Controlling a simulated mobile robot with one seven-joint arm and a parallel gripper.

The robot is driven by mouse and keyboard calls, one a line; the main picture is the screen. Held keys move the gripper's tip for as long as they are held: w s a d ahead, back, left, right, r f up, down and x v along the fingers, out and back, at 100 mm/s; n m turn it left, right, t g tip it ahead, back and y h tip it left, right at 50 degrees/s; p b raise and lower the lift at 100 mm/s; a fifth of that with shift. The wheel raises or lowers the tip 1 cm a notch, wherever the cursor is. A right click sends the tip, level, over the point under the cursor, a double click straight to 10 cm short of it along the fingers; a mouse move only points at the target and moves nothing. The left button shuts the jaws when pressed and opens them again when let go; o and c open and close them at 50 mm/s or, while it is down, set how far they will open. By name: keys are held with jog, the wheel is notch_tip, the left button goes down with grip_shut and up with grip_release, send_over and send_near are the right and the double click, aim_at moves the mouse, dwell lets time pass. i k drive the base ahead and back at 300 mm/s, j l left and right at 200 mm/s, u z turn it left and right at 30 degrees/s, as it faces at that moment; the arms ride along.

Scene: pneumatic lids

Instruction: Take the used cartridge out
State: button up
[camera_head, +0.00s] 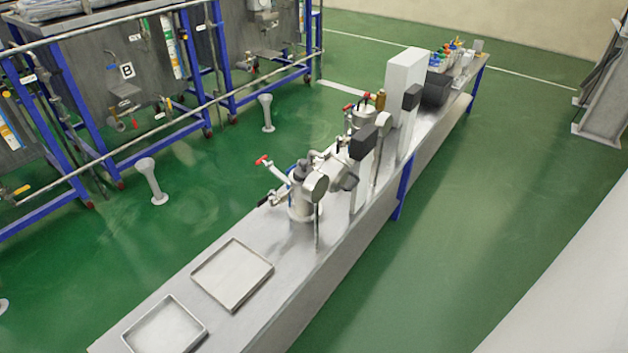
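No cartridge can be made out in the camera_head view; the inside of the vessels is hidden. A near metal vessel (303,208) stands on the long bench (300,262), with a red-handled valve (264,160) at its left and a grey round part (315,187) beside it. A second vessel (362,117) with red-handled fittings stands farther along. Whether either lid is open I cannot tell. Two shallow trays lie on the near end of the bench: one tray's rim (218,301) and a nearer tray's rim (190,349). Both look empty. My gripper is not in view.
A tall white box (405,75) and a dark bin (436,90) stand farther along the bench, with small coloured items (452,52) at its far end. Blue-framed tanks (120,75) and two pale floor posts (152,182) are left. Green floor (480,190) is clear to the right.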

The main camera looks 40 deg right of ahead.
aim_at(302, 171)
jog(key=l, duration=2.2)
